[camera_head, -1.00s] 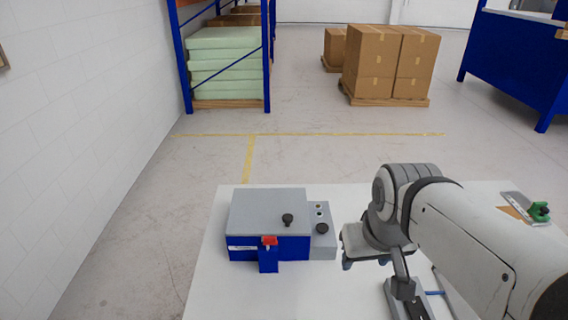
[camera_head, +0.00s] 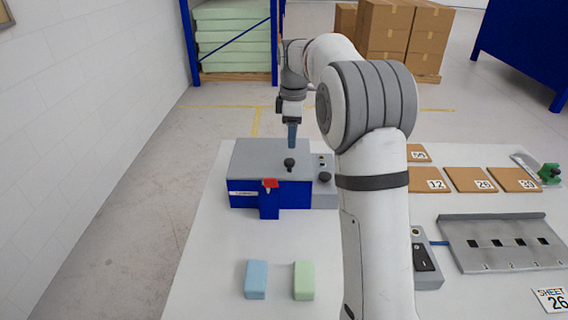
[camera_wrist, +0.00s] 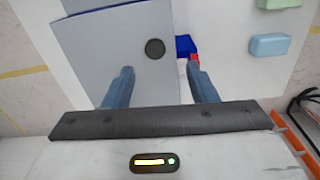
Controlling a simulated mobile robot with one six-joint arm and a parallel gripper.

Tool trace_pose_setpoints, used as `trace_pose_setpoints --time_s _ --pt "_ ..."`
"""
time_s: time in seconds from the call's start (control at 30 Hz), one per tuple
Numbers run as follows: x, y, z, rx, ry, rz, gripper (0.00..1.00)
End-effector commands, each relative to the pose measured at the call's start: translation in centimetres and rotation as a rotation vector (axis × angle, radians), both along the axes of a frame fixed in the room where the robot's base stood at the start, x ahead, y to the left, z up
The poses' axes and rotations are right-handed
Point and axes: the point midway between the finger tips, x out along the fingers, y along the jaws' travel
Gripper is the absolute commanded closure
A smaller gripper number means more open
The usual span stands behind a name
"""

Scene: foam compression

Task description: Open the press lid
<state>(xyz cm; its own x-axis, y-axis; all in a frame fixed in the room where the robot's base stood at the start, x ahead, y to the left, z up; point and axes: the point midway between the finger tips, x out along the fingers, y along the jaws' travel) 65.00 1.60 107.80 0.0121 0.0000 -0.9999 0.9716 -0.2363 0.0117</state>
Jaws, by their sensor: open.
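The press (camera_head: 243,196) is a blue box with a flat grey lid (camera_head: 262,157), which lies shut on it. A black knob (camera_head: 289,163) stands on the lid near its right side. It also shows in the wrist view (camera_wrist: 155,48), ahead of the fingers and between their lines. A red latch piece (camera_head: 270,184) sits at the front of the press above a blue block. My gripper (camera_head: 292,146) points down above the rear part of the lid, close to the knob. In the wrist view my gripper (camera_wrist: 163,80) has its two blue fingers apart with nothing between them.
A grey side panel with a second black knob (camera_head: 325,177) adjoins the press. A blue foam block (camera_head: 256,279) and a green foam block (camera_head: 304,280) lie in front. Brown numbered sheets (camera_head: 470,180) and a grey slotted tray (camera_head: 500,242) lie to the right.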

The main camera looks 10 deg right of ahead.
Motion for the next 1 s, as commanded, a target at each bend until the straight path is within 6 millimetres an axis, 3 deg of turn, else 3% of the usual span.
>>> trace_pose_setpoints --time_s 0.17,0.7,1.0 --pt "1.3 -0.1 -1.5 -0.001 0.013 0.055 0.48" --pt "1.3 -0.6 -8.5 0.000 0.015 0.048 0.48" --pt "1.4 -0.6 -9.1 -0.001 0.012 0.047 0.48"
